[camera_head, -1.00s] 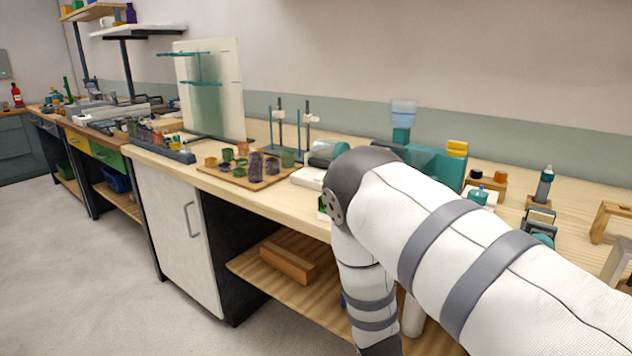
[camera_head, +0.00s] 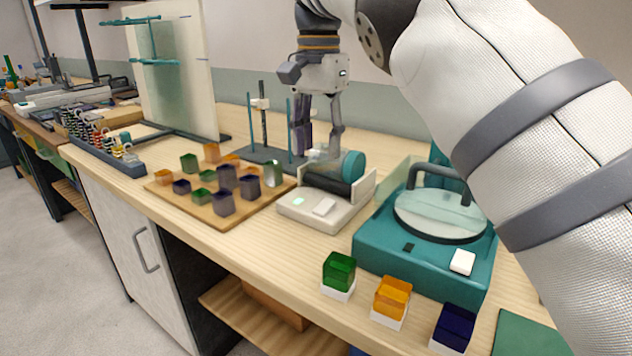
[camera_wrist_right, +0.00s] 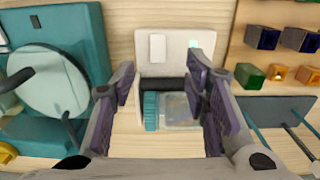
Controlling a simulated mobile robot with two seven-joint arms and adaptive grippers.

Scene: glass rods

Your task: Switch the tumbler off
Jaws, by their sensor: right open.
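The tumbler (camera_head: 290,212) is a low white machine on the bench. It carries a clear drum with a teal cap (camera_head: 353,165) lying above a dark roller. On its front panel are a white rocker switch (camera_head: 324,207) and a small pale green light (camera_head: 298,201). My right gripper (camera_head: 317,148) is open and empty, pointing down above the back of the tumbler. In the right wrist view, the drum (camera_wrist_right: 185,109) lies between and below the fingers, and the rocker switch (camera_wrist_right: 157,48) is beyond the fingertips, untouched. My left gripper is out of view.
A teal machine with a round lid (camera_head: 440,214) stands right of the tumbler. A wooden board (camera_head: 160,196) with several coloured blocks is to its left, and a rod stand (camera_head: 264,125) behind. Green (camera_head: 339,270), orange (camera_head: 391,297) and dark blue (camera_head: 453,325) blocks line the front edge.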

